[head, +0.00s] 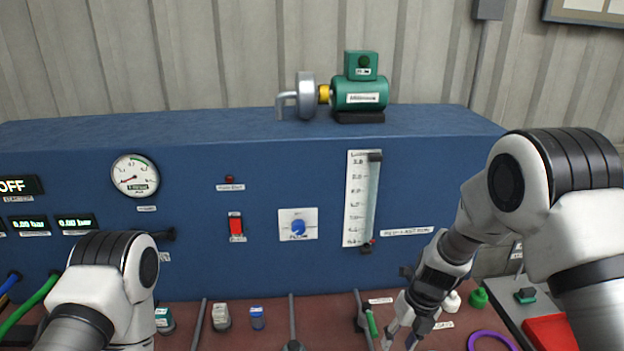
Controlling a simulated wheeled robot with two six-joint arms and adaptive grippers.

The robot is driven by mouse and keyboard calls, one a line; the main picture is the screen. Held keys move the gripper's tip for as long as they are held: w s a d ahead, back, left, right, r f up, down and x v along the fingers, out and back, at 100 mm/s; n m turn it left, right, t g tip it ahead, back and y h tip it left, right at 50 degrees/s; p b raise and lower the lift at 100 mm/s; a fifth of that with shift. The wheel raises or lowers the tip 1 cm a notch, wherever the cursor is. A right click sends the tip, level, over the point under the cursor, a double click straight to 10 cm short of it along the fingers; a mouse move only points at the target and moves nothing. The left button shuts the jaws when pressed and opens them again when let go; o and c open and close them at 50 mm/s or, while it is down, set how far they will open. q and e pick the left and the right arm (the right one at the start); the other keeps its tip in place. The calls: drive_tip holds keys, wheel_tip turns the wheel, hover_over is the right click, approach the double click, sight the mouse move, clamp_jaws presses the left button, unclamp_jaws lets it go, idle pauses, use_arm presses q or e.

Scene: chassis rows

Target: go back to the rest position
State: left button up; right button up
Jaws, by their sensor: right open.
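My right gripper (403,330) hangs low over the brown bench top, pointing down, with its fingers apart and nothing visible between them. A small green-handled part (371,323) on the bench lies just left of its fingers. My left arm (105,285) comes in at the lower left. Its gripper is out of the picture or hidden behind the arm.
A blue panel (270,180) with a gauge (135,175), red switch (236,225), blue knob (298,226) and level tube (362,198) stands behind the bench. A green motor pump (358,95) sits on top. A purple ring (490,336) and red tray (550,332) lie right.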

drive_tip(key=s+d+f+n+h+b, duration=0.1)
drive_tip(key=s+d+f+n+b, duration=0.2)
drive_tip(key=s+f+n, duration=0.9)
drive_tip(key=s+d+f+n+h+b, duration=0.1)
drive_tip(key=s+d+f+n+b, duration=0.2)
drive_tip(key=s+f+n, duration=0.9)
drive_tip(key=s+n+b, duration=0.1)
drive_tip(key=s+n, duration=0.3)
drive_tip(key=n, duration=0.5)
drive_tip(key=shift+d+f+n+b, duration=0.15)
drive_tip(key=shift+d+n+b, duration=0.2)
drive_tip(key=shift+d+n, duration=0.05)
